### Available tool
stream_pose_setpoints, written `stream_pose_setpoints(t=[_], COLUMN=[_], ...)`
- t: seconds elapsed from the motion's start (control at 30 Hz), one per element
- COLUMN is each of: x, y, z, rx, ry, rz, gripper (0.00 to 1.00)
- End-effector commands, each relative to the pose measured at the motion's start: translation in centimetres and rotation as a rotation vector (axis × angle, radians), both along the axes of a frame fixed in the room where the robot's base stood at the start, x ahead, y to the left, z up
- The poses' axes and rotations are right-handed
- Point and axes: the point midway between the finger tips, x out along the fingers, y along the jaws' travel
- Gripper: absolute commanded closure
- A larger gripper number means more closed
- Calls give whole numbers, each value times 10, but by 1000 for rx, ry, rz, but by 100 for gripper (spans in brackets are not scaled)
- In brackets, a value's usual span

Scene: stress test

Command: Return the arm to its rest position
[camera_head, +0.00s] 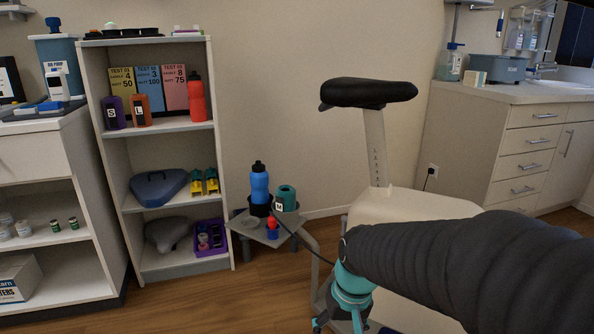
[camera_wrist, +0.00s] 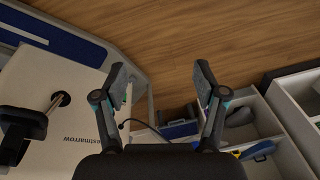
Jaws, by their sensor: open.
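My gripper (camera_wrist: 160,82) is open in the wrist view, its two dark fingers wide apart with nothing between them. Wooden floor lies beyond the fingertips. In the head view my arm, in a ribbed black sleeve, reaches in from the right edge. Its teal wrist points downward in front of the exercise bike's beige body (camera_head: 410,206). The gripper end there is partly cut off by the bottom edge. In the wrist view the beige body (camera_wrist: 75,110), with printed lettering, is left of the gripper.
The bike's black saddle (camera_head: 368,93) stands above its body. A small side table (camera_head: 246,226) holds a blue bottle (camera_head: 260,182) and a teal cup-like item (camera_head: 286,198). An open shelf (camera_head: 226,160) is at left, a drawer cabinet (camera_head: 480,150) at right.

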Motion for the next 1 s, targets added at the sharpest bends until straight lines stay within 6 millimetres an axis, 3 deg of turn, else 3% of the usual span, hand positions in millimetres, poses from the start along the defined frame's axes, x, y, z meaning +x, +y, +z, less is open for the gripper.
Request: stream_pose_setpoints(t=[0.03, 0.2, 0.5, 0.73, 1.0], x=[-15, -56, -102, -113, -115], y=[-10, -37, -65, -74, -78], z=[13, 40, 90, 128, 135], rx=[-14, -64, -85, -81, -83], ry=[-12, -65, -245, -368, -386], rz=[0, 4, -49, -91, -108], gripper=[29, 29, 29, 29, 29])
